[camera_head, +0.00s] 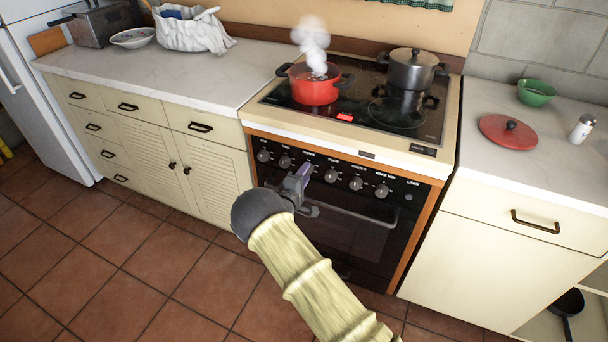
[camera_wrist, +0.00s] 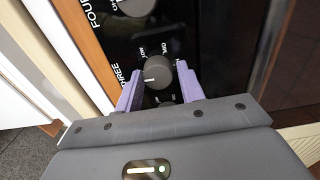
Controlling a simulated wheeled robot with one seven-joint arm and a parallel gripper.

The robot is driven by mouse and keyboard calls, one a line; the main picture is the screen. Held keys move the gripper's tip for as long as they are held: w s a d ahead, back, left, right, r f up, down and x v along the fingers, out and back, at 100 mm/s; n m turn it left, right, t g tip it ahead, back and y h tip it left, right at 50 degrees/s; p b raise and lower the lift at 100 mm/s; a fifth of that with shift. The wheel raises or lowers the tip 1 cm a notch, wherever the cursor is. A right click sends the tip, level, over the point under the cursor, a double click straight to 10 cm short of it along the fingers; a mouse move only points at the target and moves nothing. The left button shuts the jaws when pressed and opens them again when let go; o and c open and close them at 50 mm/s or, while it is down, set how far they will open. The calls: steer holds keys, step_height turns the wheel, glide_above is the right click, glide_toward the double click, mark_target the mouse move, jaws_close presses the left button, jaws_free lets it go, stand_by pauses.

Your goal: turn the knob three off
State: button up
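The knob three (camera_wrist: 157,73) is a dark round knob with a pale mark on its left side, beside the printed word THREE in the wrist view. My gripper (camera_wrist: 159,70) is open, with its two purple fingers on either side of this knob. I cannot tell whether the fingers touch it. In the head view my gripper (camera_head: 304,173) is at the black oven front panel and hides this knob. The stove (camera_head: 449,135) has a row of knobs along that panel.
A red pot (camera_head: 313,88) steams on the cooktop, with a dark lidded pot (camera_head: 412,70) behind it. Knob four (camera_wrist: 136,6) is just above in the wrist view. Another knob (camera_head: 330,177) is right of my gripper. The tiled floor (camera_head: 150,250) is clear.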

steer(key=shift+o, duration=1.3)
steer(key=shift+a+r, duration=0.1)
steer(key=shift+s+a, duration=0.1)
steer(key=shift+s, duration=0.25)
steer(key=v, duration=1.6)
steer(key=shift+s+p, duration=0.3)
steer(key=shift+p, duration=0.05)
